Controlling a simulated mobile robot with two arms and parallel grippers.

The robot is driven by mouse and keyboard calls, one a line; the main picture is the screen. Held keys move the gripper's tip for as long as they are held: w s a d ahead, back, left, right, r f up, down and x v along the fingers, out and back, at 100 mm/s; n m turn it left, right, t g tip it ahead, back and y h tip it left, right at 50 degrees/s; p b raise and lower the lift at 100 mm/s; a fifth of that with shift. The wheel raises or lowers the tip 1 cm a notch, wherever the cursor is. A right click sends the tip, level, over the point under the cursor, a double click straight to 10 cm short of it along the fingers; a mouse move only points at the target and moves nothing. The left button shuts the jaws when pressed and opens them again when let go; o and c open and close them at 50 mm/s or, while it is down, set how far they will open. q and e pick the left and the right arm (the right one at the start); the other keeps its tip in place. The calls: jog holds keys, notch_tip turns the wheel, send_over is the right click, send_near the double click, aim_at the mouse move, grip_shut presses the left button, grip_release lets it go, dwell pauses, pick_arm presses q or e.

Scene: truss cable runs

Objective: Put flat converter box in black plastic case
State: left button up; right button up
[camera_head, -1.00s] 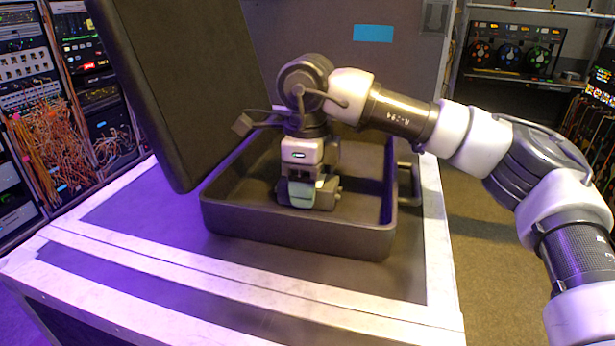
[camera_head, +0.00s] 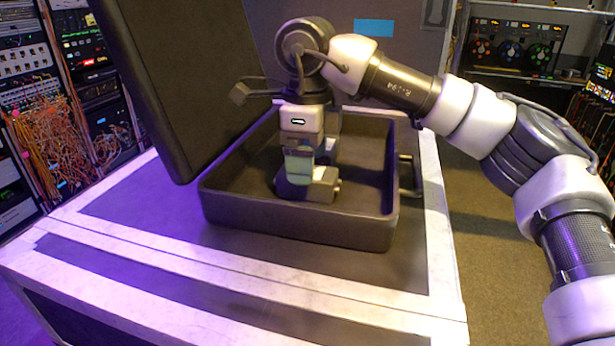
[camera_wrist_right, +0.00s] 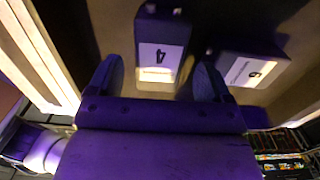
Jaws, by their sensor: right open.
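The black plastic case (camera_head: 300,226) stands open on a flight case, its lid (camera_head: 178,85) tilted up at the left. A small grey box (camera_head: 318,187) with a round metal connector lies on the case floor. My right gripper (camera_head: 299,172) is open, pointing down just above it. In the right wrist view, a box labelled 4 (camera_wrist_right: 160,52) lies between and beyond the open fingers. A second box, labelled 6 (camera_wrist_right: 246,70), lies beside it. I cannot tell for certain which is the flat converter box. My left gripper is out of view.
The flight case top (camera_head: 130,215) has clear room left of and in front of the black case. A handle (camera_head: 408,176) sticks out on the case's right side. Equipment racks (camera_head: 75,85) with orange cables stand at the left.

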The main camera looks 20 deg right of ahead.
notch_tip(320, 180, up, 9)
